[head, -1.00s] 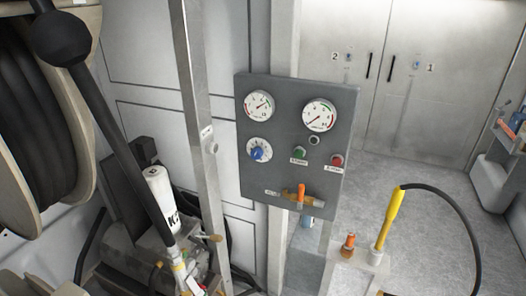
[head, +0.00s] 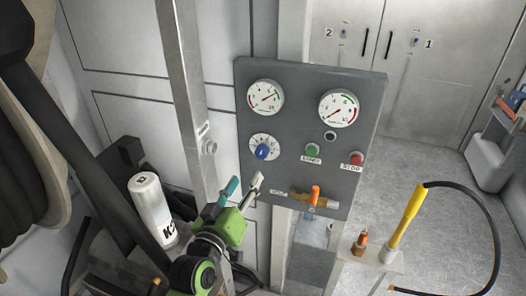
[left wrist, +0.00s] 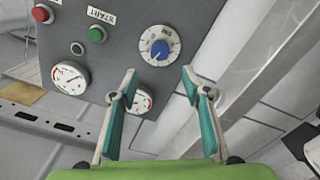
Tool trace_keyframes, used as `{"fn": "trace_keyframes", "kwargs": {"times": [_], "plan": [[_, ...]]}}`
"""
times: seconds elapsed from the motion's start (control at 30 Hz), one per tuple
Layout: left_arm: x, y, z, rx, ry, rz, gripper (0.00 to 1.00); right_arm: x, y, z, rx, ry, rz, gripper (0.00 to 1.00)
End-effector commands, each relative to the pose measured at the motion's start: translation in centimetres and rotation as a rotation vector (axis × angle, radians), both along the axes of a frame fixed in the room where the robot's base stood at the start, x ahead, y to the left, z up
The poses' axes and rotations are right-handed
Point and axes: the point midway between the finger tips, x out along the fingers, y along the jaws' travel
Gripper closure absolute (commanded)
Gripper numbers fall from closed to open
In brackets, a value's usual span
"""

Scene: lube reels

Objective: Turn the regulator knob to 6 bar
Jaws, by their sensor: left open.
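The blue regulator knob (head: 263,151) sits on a round white dial at the left of the grey control panel (head: 290,185). It also shows in the left wrist view (left wrist: 160,49), ahead of and between my fingers. Above it is a pressure gauge (head: 265,98), with a second gauge (head: 338,109) to its right. My left gripper (head: 244,187), green with teal pads, is open and empty, below and left of the knob and apart from it. The left wrist view also shows its spread fingers (left wrist: 160,88). The dial figures are too small to read surely. My right gripper is not visible.
A green START button (head: 312,150), a red STOP button (head: 357,159) and an orange-handled valve (head: 315,195) are on the panel. A metal post (head: 190,100) stands left of it. A white K2 bottle (head: 153,208) and a yellow-handled hose (head: 407,220) stand nearby.

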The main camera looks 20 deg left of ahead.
Motion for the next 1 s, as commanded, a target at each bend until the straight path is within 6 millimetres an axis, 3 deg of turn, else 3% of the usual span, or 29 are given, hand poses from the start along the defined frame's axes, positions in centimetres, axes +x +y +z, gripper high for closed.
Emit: {"fn": "trace_keyframes", "kwargs": {"times": [0.5, 0.7, 1.0], "plan": [[10.2, -0.3, 0.2, 0.001, 0.001, 0.0, 0.57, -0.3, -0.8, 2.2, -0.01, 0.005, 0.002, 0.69], [12.3, -0.4, 0.0, 0.002, 0.002, 0.0, 0.57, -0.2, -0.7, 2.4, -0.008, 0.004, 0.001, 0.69], [13.0, -0.4, -0.1, 0.003, 0.001, 0.0, 0.57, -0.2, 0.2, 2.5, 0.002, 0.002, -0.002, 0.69]]}}
